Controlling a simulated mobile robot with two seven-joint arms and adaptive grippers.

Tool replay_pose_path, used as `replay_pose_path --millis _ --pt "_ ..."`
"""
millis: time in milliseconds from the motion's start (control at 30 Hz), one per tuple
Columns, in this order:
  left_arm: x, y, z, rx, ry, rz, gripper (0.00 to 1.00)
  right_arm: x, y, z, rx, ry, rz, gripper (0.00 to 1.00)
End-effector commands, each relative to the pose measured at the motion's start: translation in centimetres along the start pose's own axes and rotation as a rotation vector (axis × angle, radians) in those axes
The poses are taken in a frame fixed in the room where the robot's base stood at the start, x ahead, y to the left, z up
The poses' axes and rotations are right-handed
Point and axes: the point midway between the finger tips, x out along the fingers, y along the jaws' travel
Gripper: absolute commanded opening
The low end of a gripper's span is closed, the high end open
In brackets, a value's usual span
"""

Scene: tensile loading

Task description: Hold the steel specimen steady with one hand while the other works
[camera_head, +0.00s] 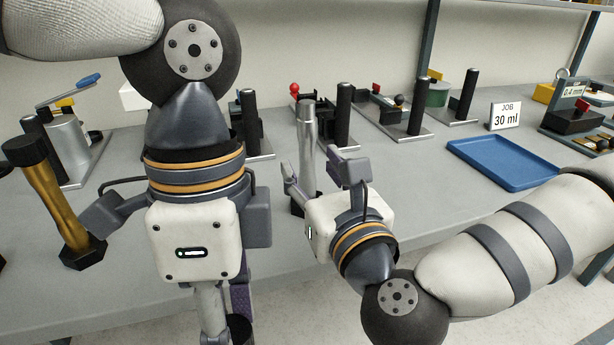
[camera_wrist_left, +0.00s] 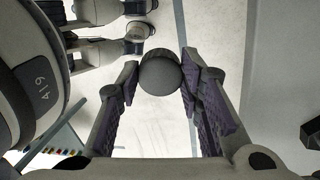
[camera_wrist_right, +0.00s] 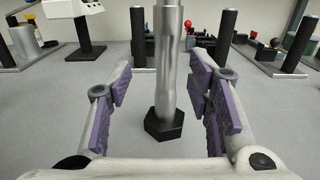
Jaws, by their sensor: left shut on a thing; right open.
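The steel specimen (camera_head: 306,138), a silver rod, stands upright on the bench. In the right wrist view the rod (camera_wrist_right: 168,75) stands between the fingers, with its black hexagonal foot (camera_wrist_right: 163,126) on the bench top. My right gripper (camera_head: 319,174) is open around it, and the rod is closer to the right finger in the right wrist view (camera_wrist_right: 160,75). My left gripper (camera_wrist_left: 160,68) is shut on a dark round-ended thing (camera_wrist_left: 160,78), seen end-on with floor behind it. What it is I cannot tell; its length is hidden.
A brass specimen (camera_head: 52,190) with black ends stands tilted in the picture at the left, beside my left gripper. Fixtures with black posts (camera_head: 416,101) line the back. A blue tray (camera_head: 500,160) and a job card (camera_head: 505,116) reading 30 ml are at the right.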

Motion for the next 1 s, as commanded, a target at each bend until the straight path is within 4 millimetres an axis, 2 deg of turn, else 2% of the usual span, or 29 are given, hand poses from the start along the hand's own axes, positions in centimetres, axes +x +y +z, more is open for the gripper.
replay_pose_path --millis 333,500,600,700,1000 --pt "-0.1 0.0 0.0 0.0 0.0 -0.001 0.06 0.5 -0.1 0.1 -0.001 -0.001 -0.002 0.47" --pt "-0.8 0.2 0.0 0.0 0.002 -0.015 0.06 3.1 -0.8 0.7 -0.002 -0.005 -0.003 0.47" --pt "-0.6 0.2 0.0 0.0 0.001 -0.012 0.06 4.6 -0.8 0.5 -0.002 0.0 -0.001 0.47" --pt "-0.6 0.2 0.0 0.0 0.001 -0.011 0.06 5.3 -0.7 0.4 0.0 0.001 0.0 0.47" --pt "-0.6 0.2 0.0 0.0 0.001 -0.011 0.06 5.3 -0.7 0.4 0.0 0.001 0.0 0.47"
